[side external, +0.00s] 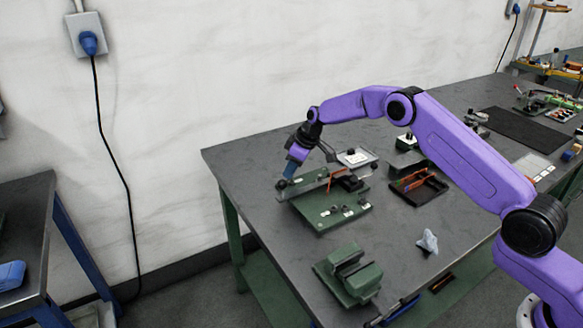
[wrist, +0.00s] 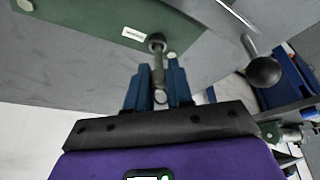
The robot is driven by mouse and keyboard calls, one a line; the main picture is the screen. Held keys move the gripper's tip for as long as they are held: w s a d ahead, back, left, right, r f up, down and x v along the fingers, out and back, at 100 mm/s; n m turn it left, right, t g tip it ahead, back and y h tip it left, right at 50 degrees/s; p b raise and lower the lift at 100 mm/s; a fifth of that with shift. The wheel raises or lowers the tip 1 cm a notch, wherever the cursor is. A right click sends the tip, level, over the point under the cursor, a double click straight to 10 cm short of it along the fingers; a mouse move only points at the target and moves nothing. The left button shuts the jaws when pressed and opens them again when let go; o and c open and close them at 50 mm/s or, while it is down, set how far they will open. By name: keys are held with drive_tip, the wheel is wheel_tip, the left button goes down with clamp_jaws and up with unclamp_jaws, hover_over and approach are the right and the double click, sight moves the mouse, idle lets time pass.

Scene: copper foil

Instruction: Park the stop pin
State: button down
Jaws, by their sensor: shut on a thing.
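My gripper (wrist: 158,75) has blue fingers and is shut on a small metal pin, which I take to be the stop pin (wrist: 158,62). The pin has a dark round end away from the fingers and a ring between them. That dark end overlaps the edge of a green plate (wrist: 90,25) with a white label; I cannot tell whether it touches. In the side view my gripper (side external: 289,172) points down at the left end of a green fixture (side external: 325,217) on the bench. The pin is too small to make out there.
A lever with a black ball (wrist: 263,72) is right of the fingers in the wrist view. On the bench (side external: 245,160) stand a green vise-like block (side external: 350,278), a dark tray (side external: 418,190) and a crumpled pale cloth (side external: 428,241). Bench space between block and cloth is clear.

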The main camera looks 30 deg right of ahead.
drive_tip(key=shift+f, duration=0.6)
idle(0.9)
drive_tip(key=c, duration=1.3)
unclamp_jaws()
drive_tip(key=shift+r, duration=0.15)
drive_tip(key=shift+r, duration=1.35)
drive_tip(key=o, duration=0.5)
drive_tip(key=shift+r, duration=0.2)
